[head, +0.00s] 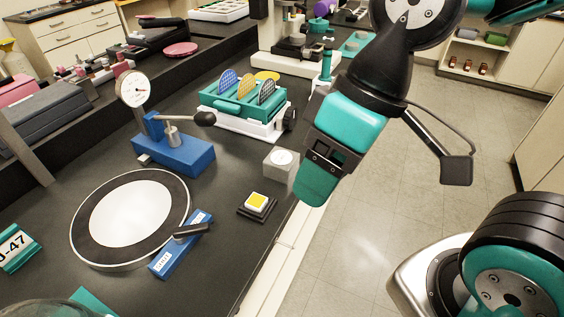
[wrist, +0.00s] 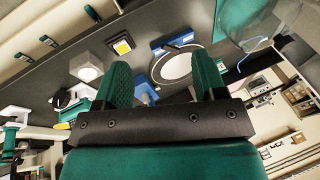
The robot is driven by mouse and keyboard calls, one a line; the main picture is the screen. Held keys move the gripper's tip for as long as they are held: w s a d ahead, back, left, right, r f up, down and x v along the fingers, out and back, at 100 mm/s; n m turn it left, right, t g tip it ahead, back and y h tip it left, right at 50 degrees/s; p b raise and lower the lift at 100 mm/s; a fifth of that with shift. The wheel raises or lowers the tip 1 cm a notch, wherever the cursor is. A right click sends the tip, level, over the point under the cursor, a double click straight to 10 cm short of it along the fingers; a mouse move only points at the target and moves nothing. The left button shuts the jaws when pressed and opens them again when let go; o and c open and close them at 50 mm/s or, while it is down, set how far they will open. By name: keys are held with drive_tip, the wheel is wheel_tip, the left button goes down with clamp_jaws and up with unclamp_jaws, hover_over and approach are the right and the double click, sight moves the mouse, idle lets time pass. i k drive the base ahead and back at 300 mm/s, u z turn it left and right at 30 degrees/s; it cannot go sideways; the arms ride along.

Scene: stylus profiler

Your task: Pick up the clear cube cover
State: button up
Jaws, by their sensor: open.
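A pale grey, box-shaped cube (head: 281,167) with a white disc at its top stands near the bench's right edge; it looks like the clear cube cover, though I cannot tell how transparent it is. In the wrist view the cube (wrist: 87,67) shows at the upper left, left of the fingers. My gripper (head: 319,188) hangs just right of the cube, over the bench edge and floor, apart from it in the picture. In the wrist view my gripper (wrist: 163,82) has its two teal fingers spread with nothing between them. The far finger is hidden in the head view.
A yellow square on a black base (head: 257,205) sits nearby. Behind are a teal rack with discs (head: 245,103) and a blue dial-gauge stand (head: 177,153). A round black-and-white plate (head: 130,216) and a blue tool (head: 178,246) lie left. A clear dome (wrist: 262,28) shows upper right.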

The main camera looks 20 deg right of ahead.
sight(281, 164)
drive_tip(key=z, duration=0.05)
drive_tip(key=k, duration=0.5)
drive_tip(key=z, duration=1.35)
drive_tip(key=i, duration=1.25)
drive_tip(key=u, duration=2.2)
